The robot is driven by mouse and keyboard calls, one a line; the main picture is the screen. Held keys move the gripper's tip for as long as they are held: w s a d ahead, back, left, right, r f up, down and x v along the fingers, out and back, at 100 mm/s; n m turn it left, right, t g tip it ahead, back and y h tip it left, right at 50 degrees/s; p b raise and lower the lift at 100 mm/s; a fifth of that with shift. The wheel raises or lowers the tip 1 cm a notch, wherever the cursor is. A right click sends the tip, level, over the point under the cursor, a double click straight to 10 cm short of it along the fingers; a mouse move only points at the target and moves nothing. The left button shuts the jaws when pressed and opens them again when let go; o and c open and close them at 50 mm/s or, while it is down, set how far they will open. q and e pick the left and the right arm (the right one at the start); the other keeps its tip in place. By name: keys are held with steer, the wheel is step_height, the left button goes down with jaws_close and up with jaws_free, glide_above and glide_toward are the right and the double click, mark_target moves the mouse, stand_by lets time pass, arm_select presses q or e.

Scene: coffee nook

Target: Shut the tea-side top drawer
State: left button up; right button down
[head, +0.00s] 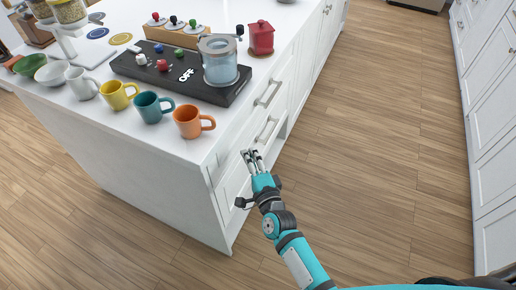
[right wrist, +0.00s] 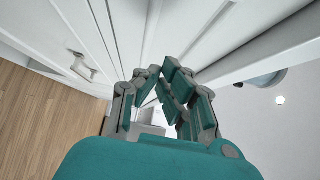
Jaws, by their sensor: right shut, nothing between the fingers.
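My right gripper (head: 251,158) is shut and empty, beside the near end of the white counter's drawer side. In the right wrist view its fingers (right wrist: 158,105) come together close to white cabinet fronts. A near drawer front (head: 240,150) has a metal handle (head: 265,131), just beyond the gripper. A farther front has another handle (head: 268,93). Whether the fingertips touch a front is unclear. I cannot tell from these views how far the tea-side top drawer stands out. A handle also shows in the right wrist view (right wrist: 82,68). My left gripper is out of view.
The countertop holds orange (head: 188,122), teal (head: 149,107) and yellow (head: 115,95) mugs, a black tray (head: 150,75), a glass pot (head: 219,65) and a red canister (head: 261,38). Wooden floor (head: 370,150) is clear up to white cabinets (head: 492,130) at right.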

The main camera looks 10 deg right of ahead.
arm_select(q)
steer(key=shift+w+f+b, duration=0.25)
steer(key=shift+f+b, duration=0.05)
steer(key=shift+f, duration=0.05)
arm_select(e)
steer(key=s+d, duration=0.1)
steer(key=s, duration=0.8)
steer(key=shift+s+d, duration=0.2)
steer(key=shift+d, duration=0.1)
